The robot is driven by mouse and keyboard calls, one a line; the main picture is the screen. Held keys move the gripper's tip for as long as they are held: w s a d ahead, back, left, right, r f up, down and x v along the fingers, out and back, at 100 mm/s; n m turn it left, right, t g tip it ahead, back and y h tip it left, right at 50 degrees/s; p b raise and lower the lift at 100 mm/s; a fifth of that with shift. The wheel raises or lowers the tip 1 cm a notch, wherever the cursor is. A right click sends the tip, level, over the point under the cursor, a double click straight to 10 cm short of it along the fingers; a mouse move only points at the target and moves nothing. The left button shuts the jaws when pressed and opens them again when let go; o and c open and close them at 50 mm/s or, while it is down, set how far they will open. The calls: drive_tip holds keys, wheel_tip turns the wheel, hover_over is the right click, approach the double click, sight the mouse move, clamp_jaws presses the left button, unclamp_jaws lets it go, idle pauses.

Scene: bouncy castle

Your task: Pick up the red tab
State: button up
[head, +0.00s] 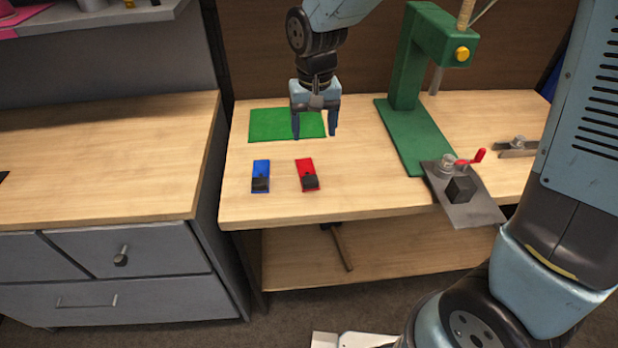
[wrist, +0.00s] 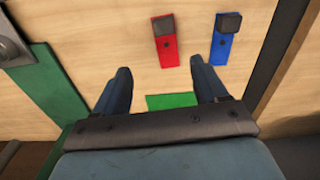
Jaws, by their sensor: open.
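The red tab (head: 306,168) lies flat on the wooden bench, with a dark block on its near end. It also shows in the wrist view (wrist: 166,54), beyond my fingertips. My gripper (head: 314,136) is open and empty, pointing down above the bench near the green mat, farther back than the red tab. In the wrist view its two fingers (wrist: 160,72) are spread apart, and neither touches the tab.
A blue tab (head: 261,168) with a dark block lies left of the red one. A green mat (head: 265,124) lies behind. A green press (head: 405,130) with a metal plate (head: 477,210) stands at the right. The bench's front left is clear.

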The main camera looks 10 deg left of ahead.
sight(309, 175)
drive_tip(key=f, duration=0.9)
drive_tip(key=a+f, duration=0.1)
drive_tip(key=f, duration=0.4)
drive_tip(key=shift+s+f, duration=0.2)
drive_tip(key=shift+f, duration=0.15)
drive_tip(key=c, duration=1.1)
drive_tip(key=shift+c, duration=0.2)
drive_tip(key=shift+r, duration=0.15)
